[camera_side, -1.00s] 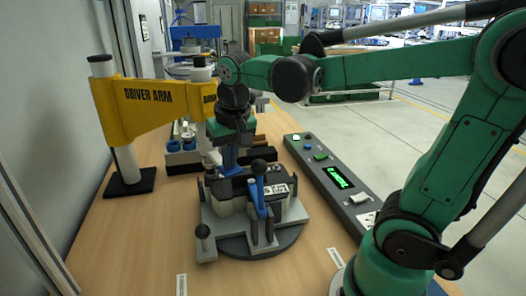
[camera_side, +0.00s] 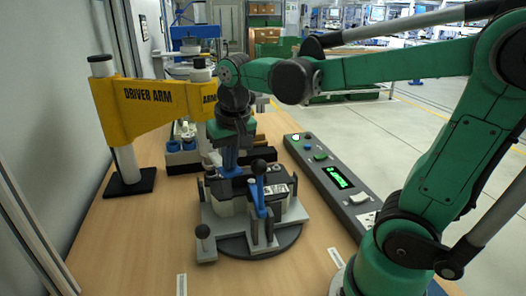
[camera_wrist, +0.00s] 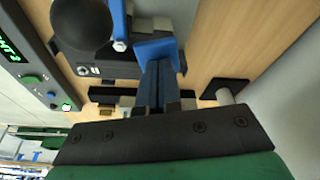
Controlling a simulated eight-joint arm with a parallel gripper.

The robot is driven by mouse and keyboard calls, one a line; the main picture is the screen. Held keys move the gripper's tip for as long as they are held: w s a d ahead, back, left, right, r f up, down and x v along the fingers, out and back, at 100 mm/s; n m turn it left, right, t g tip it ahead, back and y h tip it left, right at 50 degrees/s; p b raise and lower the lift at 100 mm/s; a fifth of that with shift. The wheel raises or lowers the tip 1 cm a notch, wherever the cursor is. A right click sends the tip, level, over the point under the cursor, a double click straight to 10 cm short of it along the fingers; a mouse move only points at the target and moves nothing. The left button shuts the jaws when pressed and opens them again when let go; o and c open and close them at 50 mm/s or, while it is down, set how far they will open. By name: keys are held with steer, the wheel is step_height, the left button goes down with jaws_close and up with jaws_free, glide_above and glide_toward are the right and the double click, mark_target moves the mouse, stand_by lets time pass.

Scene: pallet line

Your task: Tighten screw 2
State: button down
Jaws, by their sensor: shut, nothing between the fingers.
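My gripper (camera_side: 230,166) has blue fingers pointing down at the far side of the clamped workpiece (camera_side: 232,202), a grey and black housing in a fixture (camera_side: 208,247) on a round turntable. In the wrist view my gripper (camera_wrist: 158,80) shows its blue fingers together, with nothing between them. Their tips lie over or by the part's dark top; I cannot tell whether they touch it. Screw 2 cannot be made out. The yellow driver arm (camera_side: 150,103) reaches behind my gripper.
A control panel (camera_side: 330,172) with a green display and buttons runs along the right of the wooden table (camera_side: 130,245). A bin rack (camera_side: 182,158) stands behind. A grey lever with a dark knob (camera_side: 203,231) rises at the fixture's front left. The front left table is mostly clear.

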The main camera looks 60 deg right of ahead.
steer(key=shift+f, duration=0.25)
steer(key=shift+r, duration=0.15)
steer(key=w+d+v, duration=0.1)
steer(key=v, duration=0.7)
steer(key=shift+w+r, duration=0.35)
steer(key=shift+r, duration=0.25)
steer(key=shift+a, duration=0.1)
steer(key=shift+s+a+x, duration=0.1)
steer(key=shift+s+x, duration=0.1)
steer(key=shift+x, duration=0.8)
steer(key=shift+s+a+x, duration=0.1)
steer(key=shift+s+x, duration=0.1)
steer(key=shift+x, duration=0.8)
steer(key=shift+f, duration=0.1)
